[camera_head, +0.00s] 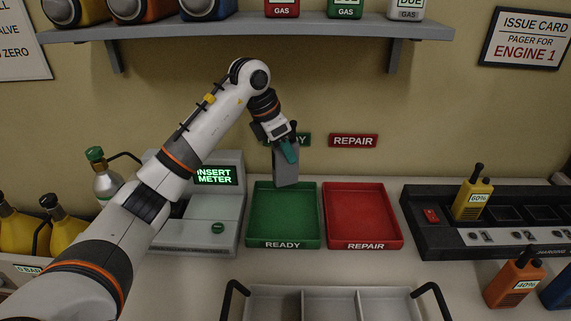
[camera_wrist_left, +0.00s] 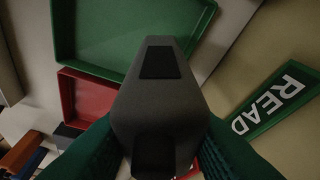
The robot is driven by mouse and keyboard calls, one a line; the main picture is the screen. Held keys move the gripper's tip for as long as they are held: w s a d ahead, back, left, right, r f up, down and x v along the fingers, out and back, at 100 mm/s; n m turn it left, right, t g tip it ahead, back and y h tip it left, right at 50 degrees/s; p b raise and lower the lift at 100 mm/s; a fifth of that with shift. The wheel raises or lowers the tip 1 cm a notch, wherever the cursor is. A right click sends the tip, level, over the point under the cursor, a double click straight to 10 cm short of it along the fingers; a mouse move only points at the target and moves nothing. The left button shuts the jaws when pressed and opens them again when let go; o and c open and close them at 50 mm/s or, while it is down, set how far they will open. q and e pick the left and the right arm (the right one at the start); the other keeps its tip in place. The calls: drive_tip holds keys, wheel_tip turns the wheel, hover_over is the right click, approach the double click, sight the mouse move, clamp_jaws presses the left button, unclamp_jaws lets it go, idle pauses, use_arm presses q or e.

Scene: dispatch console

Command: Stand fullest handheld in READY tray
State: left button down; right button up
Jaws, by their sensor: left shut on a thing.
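My left gripper (camera_head: 287,152) is shut on a grey handheld (camera_head: 285,171) with a dark antenna. The handheld is held upright, low over the back of the green READY tray (camera_head: 283,244); I cannot tell if it touches the tray. In the left wrist view the grey handheld (camera_wrist_left: 158,103) sits between the teal finger pads, its charge label not visible. A yellow handheld (camera_head: 471,200) marked 60% stands in the charging dock (camera_head: 433,233). An orange handheld (camera_head: 513,281) marked 40% stands in front of the dock. A blue one (camera_head: 558,288) is cut off at the right edge.
A red REPAIR tray (camera_head: 363,245) stands right of the green tray. A meter console (camera_head: 217,240) reading INSERT METER stands left. A grey divided carrier with handles (camera_head: 335,302) is at the front. A shelf (camera_head: 260,29) hangs above.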

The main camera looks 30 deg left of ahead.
sight(285, 168)
use_arm(q)
wheel_tip(285, 168, down, 5)
drive_tip(key=shift+s+f+p, duration=0.1)
drive_tip(key=shift+s+p, duration=0.05)
drive_tip(key=shift+p, duration=0.25)
drive_tip(key=shift+w+f, duration=0.2)
drive_tip(key=shift+a+f, duration=0.1)
drive_tip(key=shift+f, duration=0.05)
drive_tip(key=shift+f, duration=0.1)
drive_tip(key=c, duration=1)
unclamp_jaws()
drive_tip(key=shift+r, duration=0.2)
drive_tip(key=v, duration=0.7)
drive_tip(key=shift+s+r+b, duration=0.1)
drive_tip(key=shift+r+b, duration=0.05)
drive_tip(key=shift+b, duration=0.2)
